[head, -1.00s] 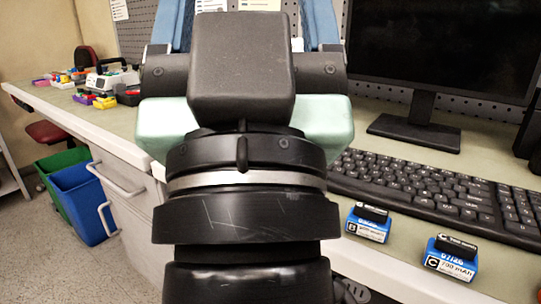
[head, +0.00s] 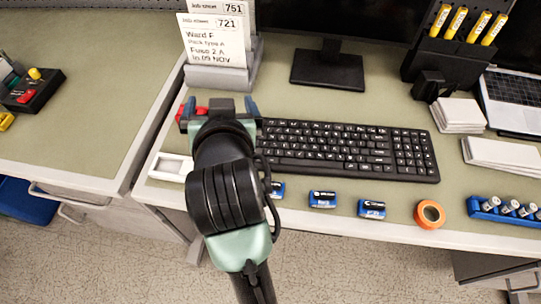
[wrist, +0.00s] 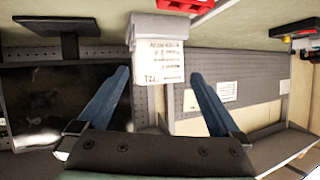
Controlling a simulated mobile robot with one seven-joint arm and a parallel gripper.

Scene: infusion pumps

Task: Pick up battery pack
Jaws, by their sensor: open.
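Three small blue and black battery packs lie in a row in front of the keyboard in the head view. The left pack (head: 277,189) is partly hidden behind my arm. The middle pack (head: 322,199) and the right pack (head: 371,208) are in clear sight. Their labels are too small to read surely now. My gripper (head: 220,104) is open and empty, beyond and left of the packs, near the keyboard's left end. Its two blue fingers are spread wide in the wrist view (wrist: 160,75), with no pack between them or in sight there.
A card holder (head: 222,77) bears job sheets, one reading "Pack type A". The keyboard (head: 345,148) lies behind the packs. An orange tape roll (head: 430,214) and a blue battery rack (head: 500,210) stand right. A white tray (head: 172,167) lies left of my arm.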

